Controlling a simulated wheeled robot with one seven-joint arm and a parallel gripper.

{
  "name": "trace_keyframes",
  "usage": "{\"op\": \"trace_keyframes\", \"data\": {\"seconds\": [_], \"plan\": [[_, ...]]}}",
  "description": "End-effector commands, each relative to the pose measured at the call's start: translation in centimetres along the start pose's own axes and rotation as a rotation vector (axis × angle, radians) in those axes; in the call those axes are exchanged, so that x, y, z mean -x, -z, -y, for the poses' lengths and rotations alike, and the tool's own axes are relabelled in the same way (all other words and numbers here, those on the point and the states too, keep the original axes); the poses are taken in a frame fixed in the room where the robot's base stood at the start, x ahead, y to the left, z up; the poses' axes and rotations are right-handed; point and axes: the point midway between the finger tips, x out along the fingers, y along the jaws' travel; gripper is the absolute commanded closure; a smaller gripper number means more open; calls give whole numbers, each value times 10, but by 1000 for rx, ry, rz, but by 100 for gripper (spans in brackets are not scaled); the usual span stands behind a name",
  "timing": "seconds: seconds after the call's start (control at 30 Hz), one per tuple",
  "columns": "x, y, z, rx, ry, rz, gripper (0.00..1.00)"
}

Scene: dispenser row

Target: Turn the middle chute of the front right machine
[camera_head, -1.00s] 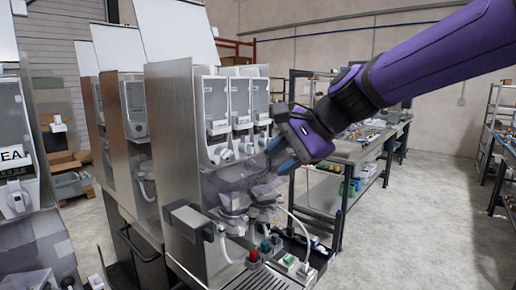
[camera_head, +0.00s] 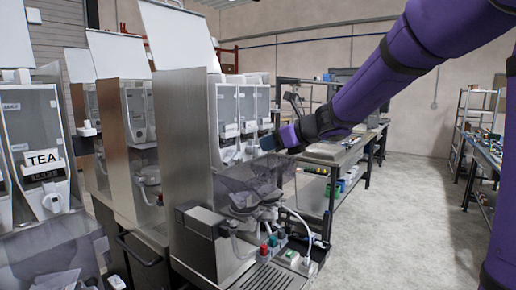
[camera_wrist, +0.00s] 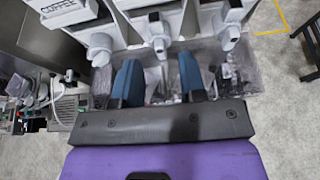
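The front right machine (camera_head: 190,125) is a tall metal dispenser with three clear canisters side by side. In the wrist view its white chutes hang in a row: a left one (camera_wrist: 101,48), the middle chute (camera_wrist: 159,38) and a right one (camera_wrist: 230,24). My gripper (camera_wrist: 160,72) has two blue fingers apart with nothing between them. The middle chute is just ahead of the gap between the fingertips; I cannot tell whether they touch it. In the head view my gripper (camera_head: 271,141) is at the machine's canister fronts and hides part of the chutes.
A COFFEE label (camera_wrist: 60,8) is on the left canister. Clear plastic funnels (camera_head: 250,185) sit below the chutes, close under my gripper. Other dispensers stand to the left, one with a TEA label (camera_head: 42,158). A workbench (camera_head: 330,155) stands behind; the floor (camera_head: 400,220) at right is clear.

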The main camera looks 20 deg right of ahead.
Motion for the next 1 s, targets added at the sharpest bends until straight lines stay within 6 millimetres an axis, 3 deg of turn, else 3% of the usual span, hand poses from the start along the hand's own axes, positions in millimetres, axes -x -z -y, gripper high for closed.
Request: {"op": "trace_keyframes", "data": {"seconds": [0.1, 0.3, 0.73, 0.87, 1.0], "plan": [[-22, 1, -1, 0, -3, -2, 62], [-45, 0, -1, 1, -3, -1, 62], [-54, 0, -1, 3, -1, 0, 62], [-54, 0, -1, 3, -1, 0, 89], [-54, 0, -1, 4, -1, 0, 93]]}}
